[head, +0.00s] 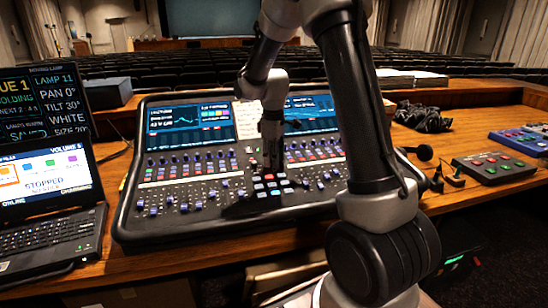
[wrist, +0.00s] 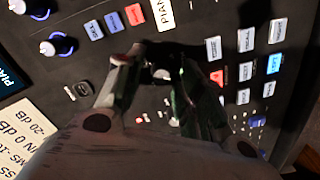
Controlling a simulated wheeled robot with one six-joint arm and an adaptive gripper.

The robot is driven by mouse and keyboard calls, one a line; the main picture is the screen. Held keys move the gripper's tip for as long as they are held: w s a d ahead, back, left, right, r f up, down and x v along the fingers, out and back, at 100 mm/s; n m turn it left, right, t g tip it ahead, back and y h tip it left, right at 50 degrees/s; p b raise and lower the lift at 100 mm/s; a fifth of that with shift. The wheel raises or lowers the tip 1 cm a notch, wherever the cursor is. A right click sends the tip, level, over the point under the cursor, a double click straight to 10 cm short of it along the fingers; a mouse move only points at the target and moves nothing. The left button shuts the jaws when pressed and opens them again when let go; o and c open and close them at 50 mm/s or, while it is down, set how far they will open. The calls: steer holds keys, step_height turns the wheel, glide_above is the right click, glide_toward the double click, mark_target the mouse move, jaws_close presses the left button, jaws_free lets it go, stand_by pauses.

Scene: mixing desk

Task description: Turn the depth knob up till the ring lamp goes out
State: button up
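My gripper (head: 271,160) points down over the middle of the mixing desk (head: 128,215), between its two screens. In the wrist view, the fingers of my gripper (wrist: 160,62) stand on either side of a dark shape with a small pale round spot. I cannot tell whether this is the depth knob, or whether the fingers touch it. No label for the depth knob is readable. I cannot make out the ring lamp; red lit buttons show near the gripper, one of them (wrist: 134,14) in the wrist view.
Blue-topped knobs (wrist: 57,45) and a printed card (wrist: 30,130) lie close by in the wrist view. A laptop (head: 50,230) stands left of the desk. A button box (head: 500,165), a headset and black cables (head: 425,118) lie to the right.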

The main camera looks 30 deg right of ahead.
jaws_close()
steer(key=shift+m, duration=0.3)
steer(key=m, duration=0.5)
steer(key=shift+d, duration=0.1)
steer(key=m, duration=0.6)
steer(key=shift+y, duration=0.4)
steer(key=shift+m, duration=0.3)
steer(key=shift+r, duration=0.1)
steer(key=shift+o, duration=1.3)
jaws_free()
